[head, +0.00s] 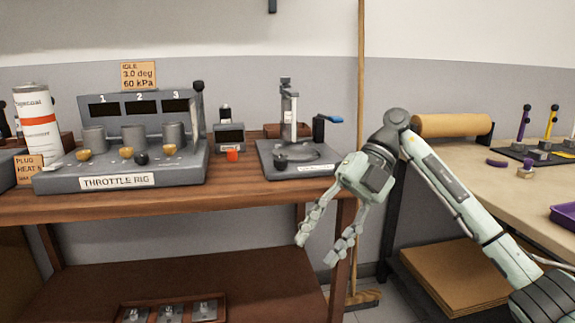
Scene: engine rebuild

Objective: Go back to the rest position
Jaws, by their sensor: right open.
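My right gripper (318,243) hangs from my right arm, which comes in from the lower right. Its two fingers point down and are spread apart with nothing between them. It is in front of the right end of the wooden bench (240,199), and one finger overlaps the bench leg in the picture. I cannot tell whether it touches the bench. My left gripper is not in view.
The throttle rig (118,181), a small gauge box (229,134) and a grey stand with a blue handle (290,160) stand on the bench. A second table (480,190) at right holds a brown roll (450,126) and a purple tray (565,215). A broom (361,110) stands between.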

